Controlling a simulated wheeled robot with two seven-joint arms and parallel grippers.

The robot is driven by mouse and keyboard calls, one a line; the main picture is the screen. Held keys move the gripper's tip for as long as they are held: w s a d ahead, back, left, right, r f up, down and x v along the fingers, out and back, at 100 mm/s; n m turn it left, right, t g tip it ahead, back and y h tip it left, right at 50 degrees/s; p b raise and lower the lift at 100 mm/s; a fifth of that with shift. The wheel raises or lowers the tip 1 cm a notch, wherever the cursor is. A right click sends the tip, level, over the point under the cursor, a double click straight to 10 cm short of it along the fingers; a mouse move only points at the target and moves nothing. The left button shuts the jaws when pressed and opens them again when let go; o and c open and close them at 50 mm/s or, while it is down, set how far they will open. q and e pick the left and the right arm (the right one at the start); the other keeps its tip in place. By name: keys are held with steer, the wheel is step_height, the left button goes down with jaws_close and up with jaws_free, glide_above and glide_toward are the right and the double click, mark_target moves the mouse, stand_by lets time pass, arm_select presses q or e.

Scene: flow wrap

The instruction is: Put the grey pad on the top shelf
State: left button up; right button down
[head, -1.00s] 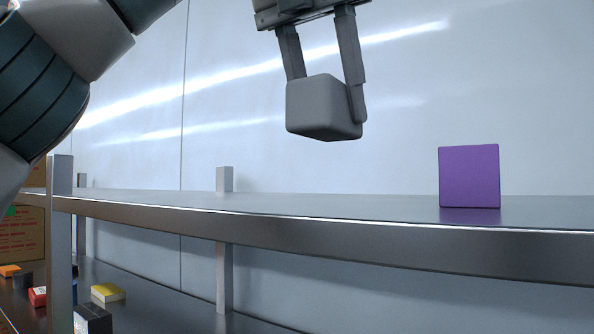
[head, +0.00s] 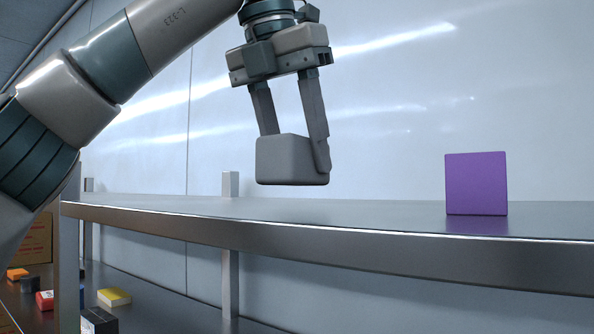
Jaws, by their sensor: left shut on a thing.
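The grey pad (head: 285,161) is a rounded grey block in the head view, held in the air. My left gripper (head: 292,155) comes down from above and is shut on the pad, one finger on each side. The pad's underside hangs a little above the surface of the top shelf (head: 330,213), with a visible gap to the shelf's front edge below it. My right gripper does not show.
A purple block (head: 476,184) stands on the shelf to the right. The shelf between post and purple block is clear. Below left, a yellow box (head: 114,297) and other small items lie on a lower surface.

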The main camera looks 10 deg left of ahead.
mark_target(297, 173)
arm_select(q)
steer(key=shift+w+a+f, duration=0.1)
steer(key=shift+f, duration=1.3)
steer(key=shift+f, duration=0.2)
steer(key=o, duration=1.1)
steer(key=shift+c, duration=0.2)
steer(key=shift+r, duration=0.1)
steer(key=shift+v, duration=6.1)
